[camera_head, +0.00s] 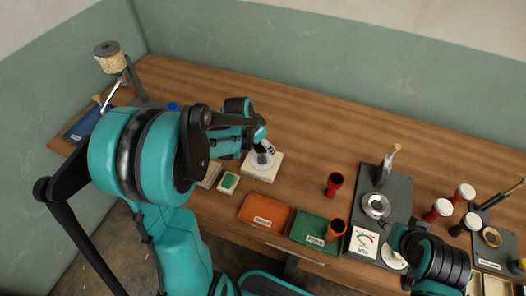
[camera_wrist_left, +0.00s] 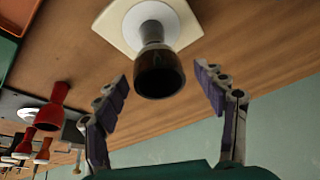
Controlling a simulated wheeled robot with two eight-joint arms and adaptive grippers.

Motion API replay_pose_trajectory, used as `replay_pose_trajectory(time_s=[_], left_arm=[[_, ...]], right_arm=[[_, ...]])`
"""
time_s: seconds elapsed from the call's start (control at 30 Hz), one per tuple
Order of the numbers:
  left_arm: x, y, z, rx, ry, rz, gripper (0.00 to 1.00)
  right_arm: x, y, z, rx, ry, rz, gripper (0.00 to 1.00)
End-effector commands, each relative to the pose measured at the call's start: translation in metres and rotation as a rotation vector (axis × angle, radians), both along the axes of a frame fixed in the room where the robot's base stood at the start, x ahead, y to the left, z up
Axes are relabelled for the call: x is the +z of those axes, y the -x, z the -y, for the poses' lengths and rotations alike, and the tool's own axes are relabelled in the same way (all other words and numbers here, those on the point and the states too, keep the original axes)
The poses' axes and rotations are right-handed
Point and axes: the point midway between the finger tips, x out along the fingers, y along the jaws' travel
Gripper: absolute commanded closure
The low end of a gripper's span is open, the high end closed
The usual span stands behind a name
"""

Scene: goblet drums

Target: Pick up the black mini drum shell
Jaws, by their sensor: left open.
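The black mini drum shell (camera_wrist_left: 160,70) stands on a round white disc on a cream square plate (camera_wrist_left: 108,30) in the left wrist view. Its dark open mouth faces the camera. In the head view the plate (camera_head: 270,174) is at the middle of the table, and the shell is mostly hidden by my left gripper (camera_head: 268,147). My left gripper (camera_wrist_left: 160,80) is open, with one finger on each side of the shell and visible gaps between. Part of my right arm shows at the lower right of the head view; its fingers cannot be made out.
A red shell (camera_head: 334,184) stands to the right, and an orange-red one (camera_head: 335,229) by the green tray (camera_head: 312,236). An orange tray (camera_head: 265,214) lies in front of the plate. A grey station (camera_head: 397,190) and several finished drums are farther right. Table behind the plate is clear.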

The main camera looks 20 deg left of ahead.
Motion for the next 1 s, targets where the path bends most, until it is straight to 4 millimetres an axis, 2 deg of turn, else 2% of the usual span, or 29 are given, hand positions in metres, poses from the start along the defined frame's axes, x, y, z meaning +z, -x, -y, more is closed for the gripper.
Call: replay_pose_trajectory(time_s=[0.23,0.5,0.57,0.7,0.73,0.93,0.97,1.0], left_arm=[[-0.039,-0.008,0.007,0.000,0.000,0.001,0.30],[-0.042,-0.011,0.007,0.001,0.001,0.001,0.30],[-0.042,-0.011,0.007,0.001,0.001,0.001,0.43],[-0.042,-0.011,0.007,0.001,0.001,0.001,0.80],[-0.042,-0.011,0.007,0.001,0.001,0.001,0.86],[-0.042,-0.011,0.007,0.001,0.000,0.000,0.88],[-0.042,-0.011,0.007,0.001,0.000,0.000,0.93],[-0.043,-0.011,0.007,0.001,0.000,0.000,0.93]], right_arm=[[-0.020,0.000,0.000,0.000,0.000,0.000,0.60],[-0.020,0.000,0.000,0.000,0.000,0.000,0.60],[-0.020,0.000,0.000,0.000,0.000,0.000,0.60],[-0.020,0.000,0.000,0.000,0.000,0.000,0.60],[-0.020,0.000,0.000,0.000,0.000,0.000,0.60],[-0.020,0.000,0.000,0.000,0.000,0.000,0.60],[-0.020,0.000,0.000,0.000,0.000,0.000,0.60],[-0.020,0.000,0.000,0.000,0.000,0.000,0.60]])
